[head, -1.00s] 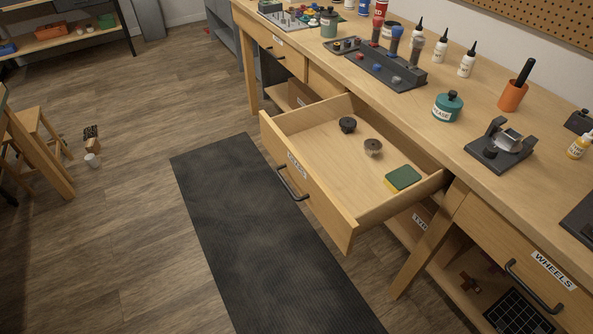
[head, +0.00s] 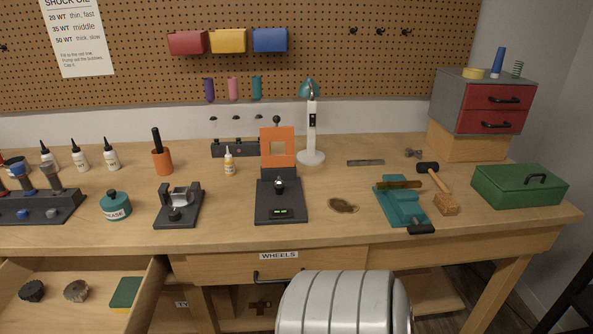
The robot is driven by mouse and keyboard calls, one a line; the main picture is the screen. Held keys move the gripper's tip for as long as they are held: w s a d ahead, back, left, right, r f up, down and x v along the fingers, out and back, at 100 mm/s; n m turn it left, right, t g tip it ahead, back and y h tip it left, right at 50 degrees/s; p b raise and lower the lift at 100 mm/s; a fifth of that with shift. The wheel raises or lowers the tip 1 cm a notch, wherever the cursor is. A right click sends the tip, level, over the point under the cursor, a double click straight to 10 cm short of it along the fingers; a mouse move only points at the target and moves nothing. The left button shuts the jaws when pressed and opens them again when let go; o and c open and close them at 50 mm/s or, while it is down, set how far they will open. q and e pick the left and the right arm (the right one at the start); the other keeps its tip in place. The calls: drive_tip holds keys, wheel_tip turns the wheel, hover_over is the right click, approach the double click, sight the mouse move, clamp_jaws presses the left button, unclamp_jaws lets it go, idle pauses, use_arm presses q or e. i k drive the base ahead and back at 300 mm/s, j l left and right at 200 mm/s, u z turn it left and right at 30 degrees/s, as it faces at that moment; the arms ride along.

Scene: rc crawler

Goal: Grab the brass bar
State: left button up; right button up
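A brownish, brass-coloured bar (head: 400,185) lies across the top of the teal vise (head: 403,207) on the right part of the workbench. It looks like the brass bar, and it sits roughly level, with both ends reaching past the vise jaws. I cannot tell whether the jaws clamp it. Neither of my grippers is in view.
A brownish flat patch (head: 343,205) and a black device with an orange frame (head: 280,200) lie left. The open drawer (head: 95,312) juts out at lower left.

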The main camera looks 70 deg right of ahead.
sight(403, 184)
drive_tip(key=z, duration=3.05)
